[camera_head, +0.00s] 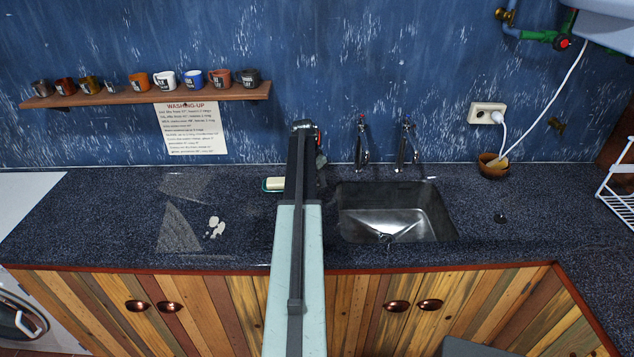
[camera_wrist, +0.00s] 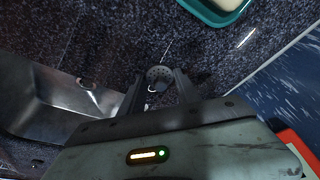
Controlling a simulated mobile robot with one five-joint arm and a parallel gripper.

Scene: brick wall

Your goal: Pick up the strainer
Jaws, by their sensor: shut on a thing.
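The strainer (camera_wrist: 159,72) is a small, round, grey perforated piece in the wrist view. It sits between the two fingertips of my gripper (camera_wrist: 159,82), which is shut on it. The dark speckled counter shows right behind it, so I cannot tell whether it is touching the counter or lifted. In the head view my arm hides the strainer and the fingers.
The metal sink (camera_head: 397,212) lies right of my arm, with two taps (camera_head: 361,144) behind it. A teal soap dish (camera_head: 273,185) is just left of my arm. A mug shelf (camera_head: 150,95) hangs at left. The left counter is mostly clear.

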